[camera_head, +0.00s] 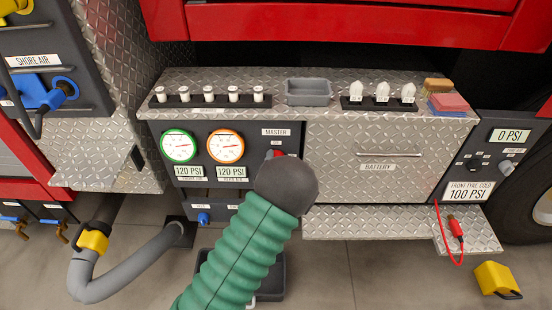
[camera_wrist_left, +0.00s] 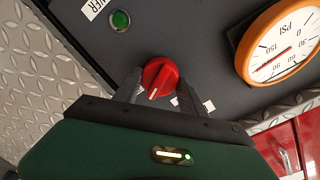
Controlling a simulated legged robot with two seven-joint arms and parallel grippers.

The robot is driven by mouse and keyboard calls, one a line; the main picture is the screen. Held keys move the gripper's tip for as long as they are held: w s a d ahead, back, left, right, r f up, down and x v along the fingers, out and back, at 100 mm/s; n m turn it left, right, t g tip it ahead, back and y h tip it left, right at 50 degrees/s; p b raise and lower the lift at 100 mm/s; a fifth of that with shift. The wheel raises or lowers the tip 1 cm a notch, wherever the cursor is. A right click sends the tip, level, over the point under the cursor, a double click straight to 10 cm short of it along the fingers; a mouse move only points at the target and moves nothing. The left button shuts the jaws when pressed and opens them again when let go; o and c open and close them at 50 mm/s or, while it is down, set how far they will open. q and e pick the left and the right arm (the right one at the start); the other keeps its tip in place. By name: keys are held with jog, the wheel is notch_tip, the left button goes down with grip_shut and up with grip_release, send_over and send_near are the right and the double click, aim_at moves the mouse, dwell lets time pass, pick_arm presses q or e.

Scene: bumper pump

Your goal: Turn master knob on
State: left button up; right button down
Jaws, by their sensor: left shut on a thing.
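The red master knob (camera_wrist_left: 160,76) is on the dark panel in the left wrist view, with a pale pointer line on its face. A small part of it also shows in the head view (camera_head: 274,153), below the MASTER label (camera_head: 276,132). My left gripper (camera_wrist_left: 163,84) has a finger on each side of the knob and is shut on it. In the head view my dark left wrist (camera_head: 286,184) and green sleeve hide the fingers and most of the knob. A round green indicator (camera_wrist_left: 120,20) is beside the knob in the wrist view. My right gripper is not in view.
Two gauges, green-rimmed (camera_head: 178,146) and orange-rimmed (camera_head: 225,146), are left of the knob. A battery drawer (camera_head: 378,160) is to its right. A diamond-plate ledge above holds bulbs, a grey tray (camera_head: 308,92) and a sponge (camera_head: 447,104). A grey hose (camera_head: 130,270) lies at lower left.

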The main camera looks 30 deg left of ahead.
pick_arm(q)
jog(key=m+p, duration=0.2)
jog(key=m, duration=0.1)
jog(key=shift+d, duration=0.25)
jog(key=shift+f+m+p, duration=0.2)
jog(key=shift+m+p, duration=0.25)
jog(key=shift+m, duration=0.35)
jog(key=shift+f, duration=0.1)
jog(key=o, duration=1.4)
jog(key=shift+w, duration=0.1)
jog(key=shift+c, duration=0.2)
